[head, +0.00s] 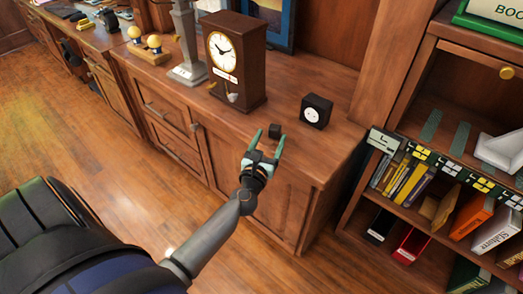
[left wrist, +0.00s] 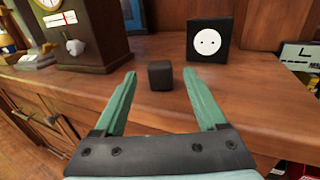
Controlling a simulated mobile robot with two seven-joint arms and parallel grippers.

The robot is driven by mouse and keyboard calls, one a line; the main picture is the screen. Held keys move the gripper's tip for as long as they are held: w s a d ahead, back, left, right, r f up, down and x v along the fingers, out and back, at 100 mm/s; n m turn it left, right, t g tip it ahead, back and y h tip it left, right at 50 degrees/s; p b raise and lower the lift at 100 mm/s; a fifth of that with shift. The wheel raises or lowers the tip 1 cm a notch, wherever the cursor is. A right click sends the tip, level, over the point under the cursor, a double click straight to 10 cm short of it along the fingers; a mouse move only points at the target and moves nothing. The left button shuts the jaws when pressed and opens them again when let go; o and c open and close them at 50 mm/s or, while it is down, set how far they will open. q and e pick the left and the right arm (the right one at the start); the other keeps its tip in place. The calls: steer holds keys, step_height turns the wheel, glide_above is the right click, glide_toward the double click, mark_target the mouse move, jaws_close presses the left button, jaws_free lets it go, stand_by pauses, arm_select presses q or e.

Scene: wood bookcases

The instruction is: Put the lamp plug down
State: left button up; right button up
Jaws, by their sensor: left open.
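The lamp plug, a small dark block (head: 275,131), rests on the wooden cabinet top near its front edge. It also shows in the left wrist view (left wrist: 160,75), just beyond and between my fingertips. My left gripper (head: 266,138) has green fingers spread apart, with nothing held between them, and points at the plug from the front. A black socket box (head: 316,110) with a round white face stands upright behind and right of the plug, apart from it; it shows in the left wrist view too (left wrist: 210,41). My right gripper is not in view.
A brown pendulum clock (head: 234,62) stands left of the plug. A grey lamp-like column (head: 187,40) and a wooden stand with yellow balls (head: 150,48) are farther left. A bookcase with books and binders (head: 410,180) is at the right. The cabinet top (head: 285,95) around the plug is clear.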

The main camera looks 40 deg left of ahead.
arm_select(q)
steer(key=v, duration=0.8)
steer(key=s+d+f+m+g+h, duration=0.15)
steer(key=d+m+h, duration=0.25)
steer(key=d+m, duration=0.55)
steer(key=s+d+f+m+h, duration=0.3)
steer(key=d+m+h, duration=0.15)
steer(key=m, duration=0.95)
steer(key=s+d+f+m+g, duration=0.2)
steer(key=s+f+m+g, duration=0.4)
steer(key=m, duration=1.3)
steer(key=s+f+b, duration=0.1)
steer(key=s+f, duration=0.3)
steer(key=shift+s+d+f+g, duration=0.2)
steer(key=shift+s+d+g, duration=0.05)
steer(key=shift+d+g, duration=0.15)
steer(key=shift+r, duration=0.1)
